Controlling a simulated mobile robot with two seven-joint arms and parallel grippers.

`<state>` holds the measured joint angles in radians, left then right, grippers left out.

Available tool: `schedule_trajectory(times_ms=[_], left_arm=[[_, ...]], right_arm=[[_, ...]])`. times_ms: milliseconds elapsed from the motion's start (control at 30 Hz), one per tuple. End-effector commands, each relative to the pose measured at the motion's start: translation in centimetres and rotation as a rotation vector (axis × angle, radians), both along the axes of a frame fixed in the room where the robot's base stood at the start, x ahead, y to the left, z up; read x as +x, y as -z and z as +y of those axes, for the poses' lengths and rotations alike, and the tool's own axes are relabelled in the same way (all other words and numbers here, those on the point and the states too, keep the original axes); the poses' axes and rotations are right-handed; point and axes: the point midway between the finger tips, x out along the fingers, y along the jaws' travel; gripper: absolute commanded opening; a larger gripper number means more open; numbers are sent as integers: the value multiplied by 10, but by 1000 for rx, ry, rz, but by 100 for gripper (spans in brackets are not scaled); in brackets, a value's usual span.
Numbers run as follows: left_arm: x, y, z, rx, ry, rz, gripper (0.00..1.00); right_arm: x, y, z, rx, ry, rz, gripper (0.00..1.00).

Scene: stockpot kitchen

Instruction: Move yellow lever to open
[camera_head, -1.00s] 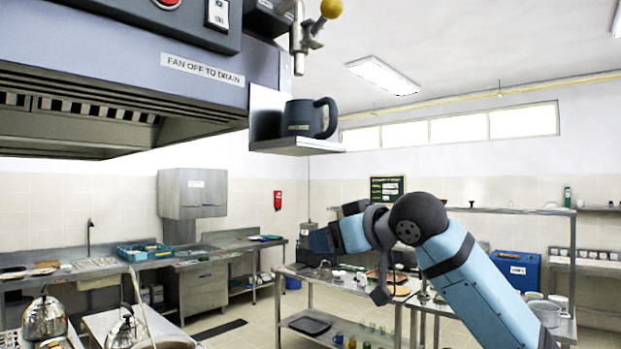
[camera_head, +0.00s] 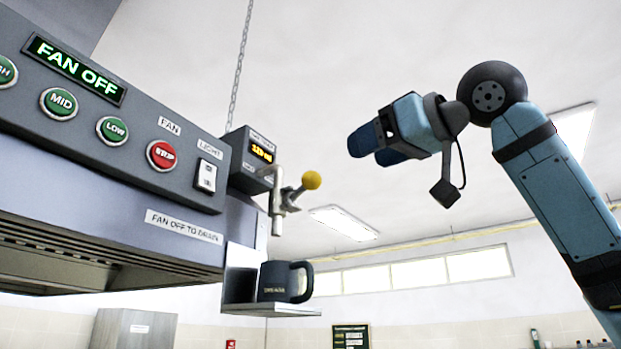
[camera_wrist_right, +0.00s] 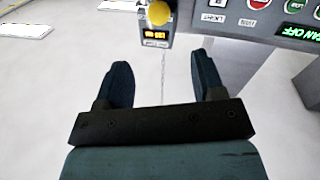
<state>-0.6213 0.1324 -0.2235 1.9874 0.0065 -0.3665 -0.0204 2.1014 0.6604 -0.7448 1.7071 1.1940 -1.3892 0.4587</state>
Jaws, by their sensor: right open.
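The yellow lever knob (camera_head: 311,180) sits on the end of a metal lever (camera_head: 290,195) on a pipe valve at the right end of the range hood. The lever tilts up and to the right. My right gripper (camera_head: 368,148) is open and empty, up and to the right of the knob and apart from it. In the right wrist view the open fingers (camera_wrist_right: 162,82) show, with the yellow knob (camera_wrist_right: 159,13) beyond them near the top edge. A dark mug (camera_head: 278,282) stands on a small shelf below the valve. My left gripper is not in view.
The hood (camera_head: 110,190) fills the left side, with fan buttons and a "FAN OFF" display (camera_head: 75,68). A small box with an orange display (camera_head: 261,151) stands behind the valve. A chain (camera_head: 240,65) hangs above. The air right of the knob is clear.

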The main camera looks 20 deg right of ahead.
Motion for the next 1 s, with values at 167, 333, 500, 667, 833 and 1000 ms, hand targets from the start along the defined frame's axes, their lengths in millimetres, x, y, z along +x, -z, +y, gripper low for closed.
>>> schedule_trajectory(times_ms=[167,333,500,667,833,1000], left_arm=[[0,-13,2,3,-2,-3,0],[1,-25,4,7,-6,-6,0],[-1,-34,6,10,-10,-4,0],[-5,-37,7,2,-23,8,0],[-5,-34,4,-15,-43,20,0],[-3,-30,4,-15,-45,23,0]], right_arm=[[27,-3,14,-1,-1,3,62],[61,-3,30,0,-1,5,62],[90,-3,45,-1,-1,3,62],[109,-1,55,-1,-1,2,62],[117,0,58,0,-1,1,62],[118,1,59,1,-1,1,62]])
